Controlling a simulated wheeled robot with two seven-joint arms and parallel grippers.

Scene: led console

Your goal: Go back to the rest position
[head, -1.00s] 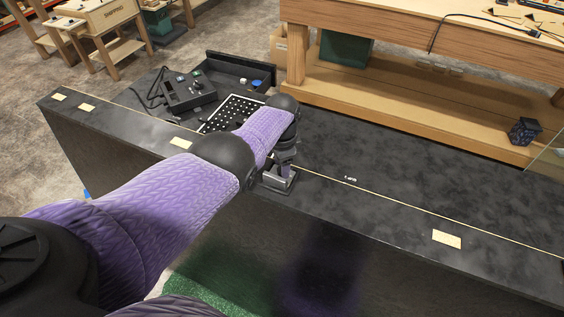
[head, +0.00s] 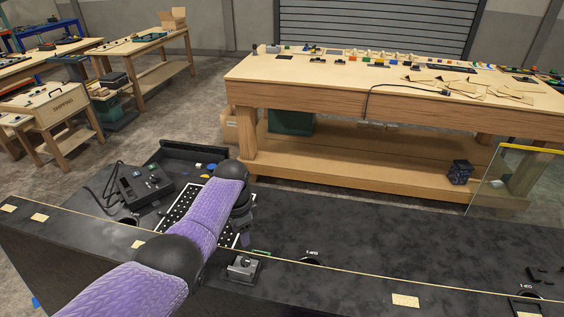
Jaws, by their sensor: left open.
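My left arm, in a purple sleeve with dark joints, reaches in from the lower left of the head view over the dark console top (head: 370,245). My left gripper (head: 246,238) hangs at its end, small and partly hidden by the wrist. It is open and I see nothing held in it. A small grey metal block with a knob (head: 243,268) sits on the console top just in front of it and below it in the picture. I cannot tell whether the two touch. My right gripper is out of view.
A glass panel (head: 500,183) stands at right. A wooden workbench (head: 350,90) is beyond. The console's middle is clear.

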